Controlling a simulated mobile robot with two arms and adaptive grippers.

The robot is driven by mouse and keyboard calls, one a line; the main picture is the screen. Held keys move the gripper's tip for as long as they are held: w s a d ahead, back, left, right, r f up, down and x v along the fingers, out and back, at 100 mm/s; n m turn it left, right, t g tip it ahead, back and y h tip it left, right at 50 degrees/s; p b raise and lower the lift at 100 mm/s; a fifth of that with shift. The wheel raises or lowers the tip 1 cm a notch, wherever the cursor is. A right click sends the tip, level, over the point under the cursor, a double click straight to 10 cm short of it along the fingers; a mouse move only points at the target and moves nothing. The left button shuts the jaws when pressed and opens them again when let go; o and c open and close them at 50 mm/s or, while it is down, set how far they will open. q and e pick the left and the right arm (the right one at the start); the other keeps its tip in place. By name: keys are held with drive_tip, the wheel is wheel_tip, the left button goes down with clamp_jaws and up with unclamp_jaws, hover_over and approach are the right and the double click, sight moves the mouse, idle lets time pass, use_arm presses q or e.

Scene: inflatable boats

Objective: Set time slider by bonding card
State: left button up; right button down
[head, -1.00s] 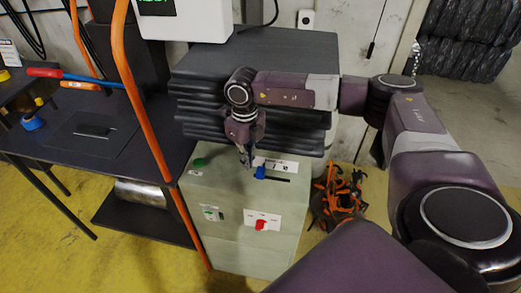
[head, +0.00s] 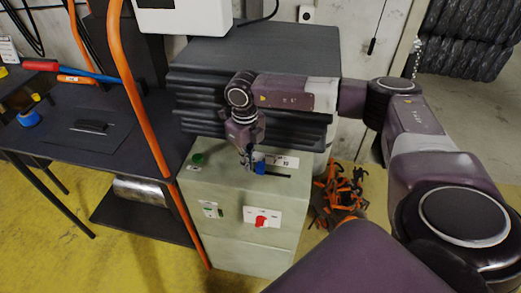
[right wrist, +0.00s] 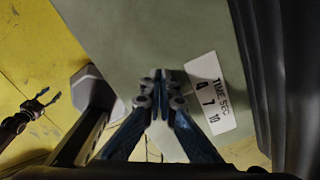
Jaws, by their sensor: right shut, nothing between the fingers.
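The time slider is a blue knob (head: 259,164) in a dark slot on top of the pale green cabinet (head: 245,245). A white label (right wrist: 208,95) reading TIME SEC 4, 7, 10 lies beside the slot. My right gripper (head: 249,169) points down just left of the knob, close to it; whether they touch I cannot tell. In the right wrist view its fingertips (right wrist: 160,76) are together with nothing between them, and the knob is not clear there. A white sheet (head: 8,49) is partly visible at the left edge; its text is unreadable. My left gripper is not in view.
A green button (head: 197,159), a small switch plate (head: 210,210) and a red knob (head: 261,221) are on the cabinet. Dark stacked bellows (head: 250,70) rise behind the slot. An orange hose (head: 135,95) runs down the left side. A dark table (head: 60,155) stands left.

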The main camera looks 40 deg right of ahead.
sight(261, 165)
drive_tip(key=shift+f, duration=0.4)
drive_tip(key=shift+r, duration=0.25)
drive_tip(key=shift+s, duration=0.1)
drive_tip(key=shift+s+d, duration=1.4)
drive_tip(key=shift+s, duration=0.1)
drive_tip(key=shift+w+a, duration=0.45)
drive_tip(key=shift+w, duration=0.05)
drive_tip(key=shift+r+p, duration=2.65)
drive_tip(key=shift+r, duration=1.4)
